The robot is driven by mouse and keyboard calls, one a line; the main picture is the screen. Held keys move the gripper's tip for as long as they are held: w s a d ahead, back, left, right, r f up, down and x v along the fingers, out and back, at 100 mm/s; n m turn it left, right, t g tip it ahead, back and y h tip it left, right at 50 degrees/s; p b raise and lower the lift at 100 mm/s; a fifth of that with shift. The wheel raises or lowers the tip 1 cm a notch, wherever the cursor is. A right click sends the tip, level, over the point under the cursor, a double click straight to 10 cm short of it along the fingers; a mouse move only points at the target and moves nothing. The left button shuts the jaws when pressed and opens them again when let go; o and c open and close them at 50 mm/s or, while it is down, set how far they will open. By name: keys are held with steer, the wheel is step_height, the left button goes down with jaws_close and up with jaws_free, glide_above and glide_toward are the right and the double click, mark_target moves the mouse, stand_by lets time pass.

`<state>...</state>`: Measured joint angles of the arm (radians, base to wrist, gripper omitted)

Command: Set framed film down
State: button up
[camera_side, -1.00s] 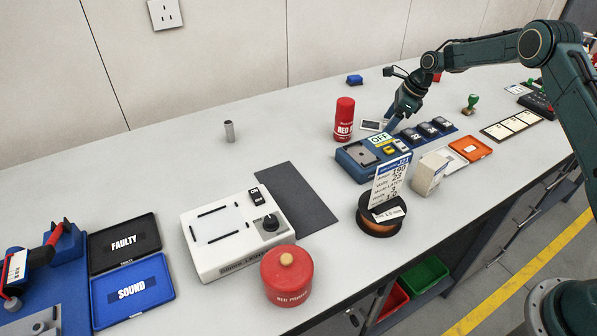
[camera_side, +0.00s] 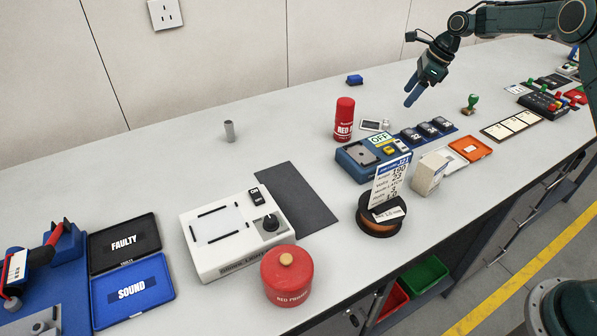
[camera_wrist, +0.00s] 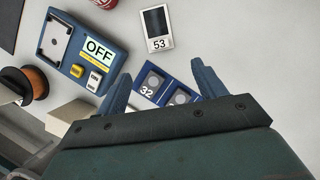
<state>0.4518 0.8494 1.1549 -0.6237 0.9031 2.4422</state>
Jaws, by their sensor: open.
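The framed film (camera_side: 371,125) lies flat on the grey bench behind the blue OFF device, just right of the red cylinder. In the wrist view the framed film (camera_wrist: 155,22) shows a dark window in a pale frame, with "53" at its near end. My gripper (camera_side: 411,97) is raised above the bench, up and right of the film and apart from it. In the wrist view my gripper (camera_wrist: 161,75) has its two blue fingers spread wide, with nothing held between them.
The blue OFF device (camera_side: 355,158), a red cylinder (camera_side: 345,118) and a blue strip with several numbered round-windowed pieces (camera_side: 427,130) surround the film. A green-handled stamp (camera_side: 470,103) stands to the right. The bench behind the film is mostly clear.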

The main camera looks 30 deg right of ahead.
steer(key=shift+s+d+r, duration=0.2)
steer(key=shift+r, duration=0.45)
steer(key=s+a+r+n+t+h, duration=0.1)
steer(key=s+a+r+n+h, duration=0.1)
steer(key=s+a+r+n, duration=1.3)
steer(key=s+a+f+n+t+h, duration=0.1)
steer(key=s+n, duration=1.1)
steer(key=s, duration=1.4)
steer(key=shift+a+f, duration=0.2)
steer(key=shift+a, duration=0.35)
